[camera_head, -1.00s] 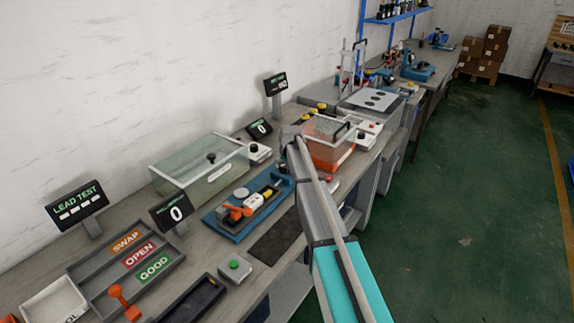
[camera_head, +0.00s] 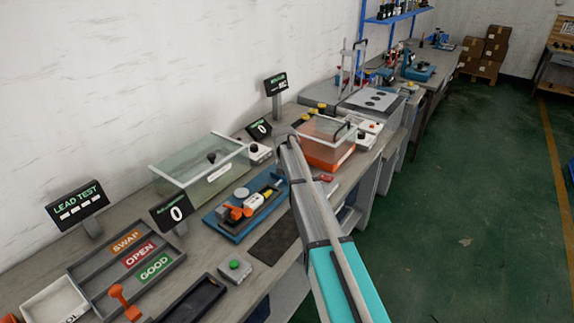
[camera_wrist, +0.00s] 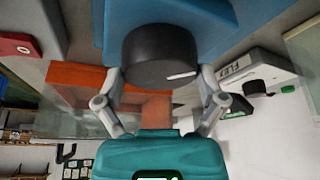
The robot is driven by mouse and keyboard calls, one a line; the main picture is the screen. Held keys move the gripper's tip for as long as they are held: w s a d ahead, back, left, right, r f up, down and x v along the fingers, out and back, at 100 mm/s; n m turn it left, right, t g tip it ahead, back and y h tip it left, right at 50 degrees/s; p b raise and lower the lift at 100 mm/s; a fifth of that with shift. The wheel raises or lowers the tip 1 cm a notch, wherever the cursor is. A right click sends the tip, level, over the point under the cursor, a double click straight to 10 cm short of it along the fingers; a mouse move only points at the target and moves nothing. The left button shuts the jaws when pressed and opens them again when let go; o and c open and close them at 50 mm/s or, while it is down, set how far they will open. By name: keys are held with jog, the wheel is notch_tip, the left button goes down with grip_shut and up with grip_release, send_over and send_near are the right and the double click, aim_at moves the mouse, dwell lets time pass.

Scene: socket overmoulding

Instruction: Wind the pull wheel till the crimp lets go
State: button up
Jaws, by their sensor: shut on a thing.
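The pull wheel (camera_wrist: 160,55) is a black round knob with a white mark on its face, in the upper middle of the wrist view. It sits on the blue body (camera_wrist: 250,18) of the pull tester. My gripper (camera_wrist: 164,78) is shut on the wheel, one finger on each side. In the head view the blue tester base (camera_head: 222,228) carries an orange lever (camera_head: 236,212) and a white and yellow part (camera_head: 256,202). My arm hides the wheel and gripper there. The crimp is too small to make out.
A dark display (camera_head: 172,213) by the tester reads 0. A glass-lidded box (camera_head: 200,172) stands behind it, and an orange box (camera_head: 328,150) beyond my arm. A sorting tray (camera_head: 125,262) and green button (camera_head: 235,264) are near. A dark mat (camera_head: 272,243) lies clear in front.

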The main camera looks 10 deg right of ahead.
jog(key=o, duration=0.8)
jog(key=shift+n, duration=0.6)
jog(key=shift+d+n+y, duration=0.1)
jog(key=shift+n+y, duration=1.1)
jog(key=shift+n, duration=1.2)
jog(key=a+p+v, duration=0.1)
jog(key=p+v, duration=1.2)
jog(key=v, duration=0.1)
jog(key=shift+s+a+f+m+g+h+b, duration=0.2)
jog(key=shift+s+f+g+b, duration=0.7)
jog(key=shift+s, duration=3.7)
jog(key=shift+s+d+f+m+g+b, duration=0.2)
jog(key=shift+s+f+b, duration=1.3)
jog(key=shift+s, duration=3.1)
jog(key=shift+s+a+f+m+g+h+b, duration=0.2)
jog(key=shift+s+f+g+b, duration=0.9)
jog(key=shift+s, duration=3.55)
jog(key=shift+d+f+t, duration=0.1)
jog(key=shift+f+t, duration=0.25)
jog(key=shift+t, duration=0.15)
jog(key=shift+m+g, duration=0.4)
jog(key=shift+g, duration=0.1)
jog(key=s, duration=0.9)
